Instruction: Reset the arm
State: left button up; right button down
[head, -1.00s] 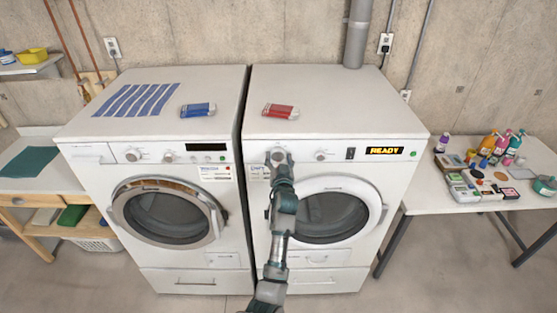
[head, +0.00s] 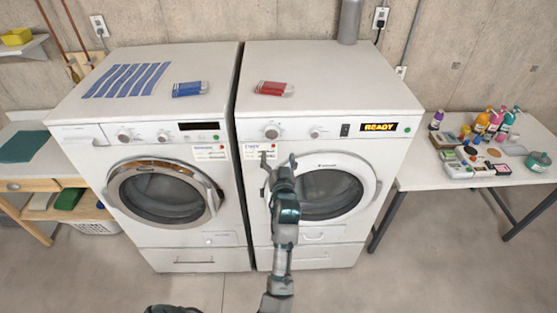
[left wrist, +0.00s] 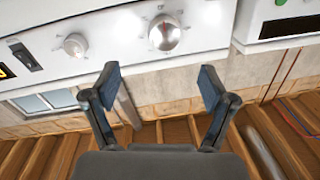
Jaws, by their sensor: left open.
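My left gripper (head: 279,160) is open and empty in front of the right machine (head: 330,100). In the head view its fingertips are just below the machine's left knob (head: 271,131) and apart from it. In the left wrist view my open gripper (left wrist: 160,85) has its two dark fingers spread, with nothing between them. The same silver knob (left wrist: 165,33) is beyond the fingers there, and a smaller knob (left wrist: 75,45) is to its left. My right gripper is not in view.
The left machine (head: 140,100) stands close beside the right one. A red packet (head: 273,89) and a blue packet (head: 190,89) lie on top. A table (head: 430,179) with bottles stands at the right. The floor in front is clear.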

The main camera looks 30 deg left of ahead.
pick_arm(q)
jog(key=shift+s+d, duration=0.35)
jog(key=shift+s, duration=0.05)
jog(key=shift+a, duration=0.3)
